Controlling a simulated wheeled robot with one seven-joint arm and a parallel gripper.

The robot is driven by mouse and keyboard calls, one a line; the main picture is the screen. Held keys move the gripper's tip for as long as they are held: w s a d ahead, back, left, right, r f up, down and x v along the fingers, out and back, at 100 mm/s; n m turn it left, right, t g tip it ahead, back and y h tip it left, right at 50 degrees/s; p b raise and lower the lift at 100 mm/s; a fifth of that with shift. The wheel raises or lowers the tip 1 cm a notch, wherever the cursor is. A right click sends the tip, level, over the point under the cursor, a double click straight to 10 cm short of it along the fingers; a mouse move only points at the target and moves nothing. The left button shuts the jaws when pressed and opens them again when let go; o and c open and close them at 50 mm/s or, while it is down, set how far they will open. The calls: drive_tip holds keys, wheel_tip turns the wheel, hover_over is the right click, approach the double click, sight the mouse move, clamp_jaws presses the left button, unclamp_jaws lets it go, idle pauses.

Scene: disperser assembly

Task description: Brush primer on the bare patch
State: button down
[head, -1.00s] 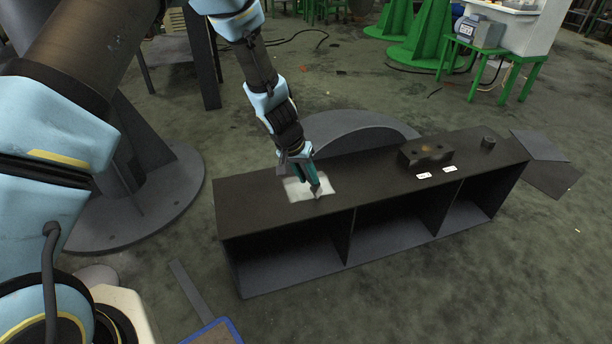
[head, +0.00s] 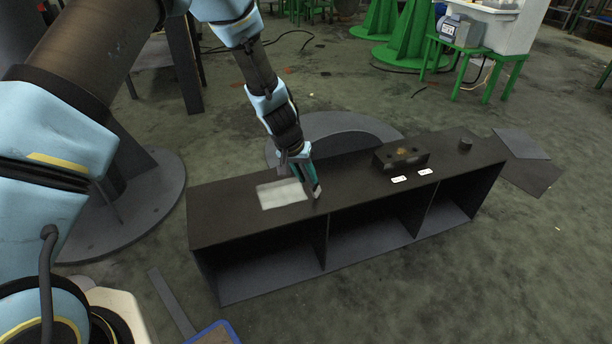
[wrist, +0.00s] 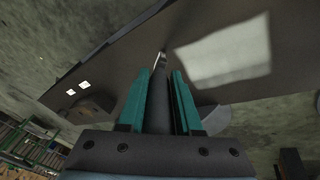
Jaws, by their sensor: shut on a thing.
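The bare patch (head: 282,194) is a pale rectangle on the dark top of a long open-fronted steel frame (head: 345,183), towards its left end. It also shows in the wrist view (wrist: 225,55), right of the fingers. My gripper (head: 309,176) is just right of the patch, pointing down, its green fingers shut on a brush (wrist: 160,95). The brush's pale tip (head: 317,193) is beside the patch's right edge, near the front edge of the top. I cannot tell whether the tip touches the surface. The fingers hide most of the handle in the head view.
A dark block (head: 402,158) and two small white labels (head: 399,179) are right of my gripper on the top. A small cylinder (head: 466,144) stands farther right. A grey curved plate (head: 340,131) is behind the frame. The top between gripper and block is clear.

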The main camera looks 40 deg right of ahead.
wheel_tip(320, 180, up, 2)
drive_tip(key=shift+w+a+r, duration=0.1)
drive_tip(key=shift+r, duration=0.15)
drive_tip(key=shift+r+p, duration=2.3)
drive_tip(key=shift+r, duration=0.3)
